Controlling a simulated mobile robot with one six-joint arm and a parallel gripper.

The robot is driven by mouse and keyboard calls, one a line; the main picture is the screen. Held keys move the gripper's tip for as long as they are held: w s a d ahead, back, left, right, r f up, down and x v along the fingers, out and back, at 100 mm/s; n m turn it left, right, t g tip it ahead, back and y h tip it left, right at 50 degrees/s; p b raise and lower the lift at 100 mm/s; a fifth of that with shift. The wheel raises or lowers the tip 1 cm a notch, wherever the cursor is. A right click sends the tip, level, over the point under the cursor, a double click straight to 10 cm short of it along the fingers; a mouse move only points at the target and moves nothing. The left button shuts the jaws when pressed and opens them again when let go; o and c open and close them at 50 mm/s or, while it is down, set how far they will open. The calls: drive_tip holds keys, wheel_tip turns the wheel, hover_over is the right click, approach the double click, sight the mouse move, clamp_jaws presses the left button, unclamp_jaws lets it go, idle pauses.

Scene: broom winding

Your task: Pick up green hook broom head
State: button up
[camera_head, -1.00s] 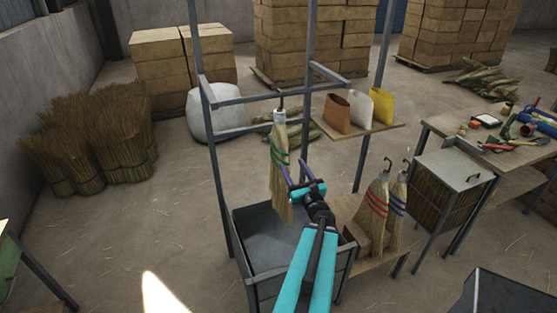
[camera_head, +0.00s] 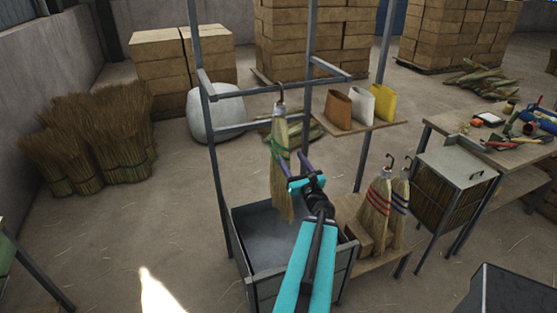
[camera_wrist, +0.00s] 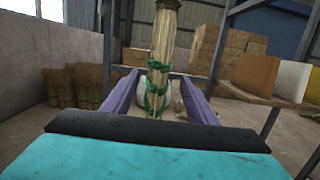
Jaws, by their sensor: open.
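The green hook broom head (camera_head: 281,150) hangs by its hook from the grey metal frame, upright, with green binding around its straw. In the wrist view the broom head (camera_wrist: 163,60) stands between the two purple fingers, beyond or level with their tips; the exact depth is hard to tell. My gripper (camera_head: 291,160) is open, with its fingers on either side of the broom head. No clear contact shows. My gripper (camera_wrist: 158,90) also shows open in the wrist view, and the lower straw is hidden behind its base.
A metal bin (camera_head: 262,225) stands below the broom head. Two other broom heads (camera_head: 377,210), with red and blue bindings, stand on a low shelf to the right. The frame's posts (camera_head: 212,150) rise close by. A shelf with bags (camera_head: 338,110) is behind right.

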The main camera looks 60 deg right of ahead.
sight(286, 150)
drive_tip(key=shift+w+d+b, duration=0.35)
drive_tip(key=shift+w+b, duration=0.1)
drive_tip(key=shift+b, duration=1.15)
drive_tip(key=shift+w, duration=0.1)
drive_tip(key=b+x, duration=0.2)
drive_tip(key=b, duration=0.2)
drive_tip(key=shift+w+d+r+b, duration=0.2)
drive_tip(key=shift+w+d+b, duration=0.15)
drive_tip(key=shift+b, duration=0.8)
drive_tip(key=shift+w+d+r+p, duration=0.2)
drive_tip(key=shift+w+d+p, duration=0.05)
drive_tip(key=shift+w+p, duration=0.15)
drive_tip(key=shift+x, duration=0.85)
drive_tip(key=shift+w+d, duration=0.1)
drive_tip(key=shift+p+x, duration=1.3)
drive_tip(key=shift+x, duration=1.2)
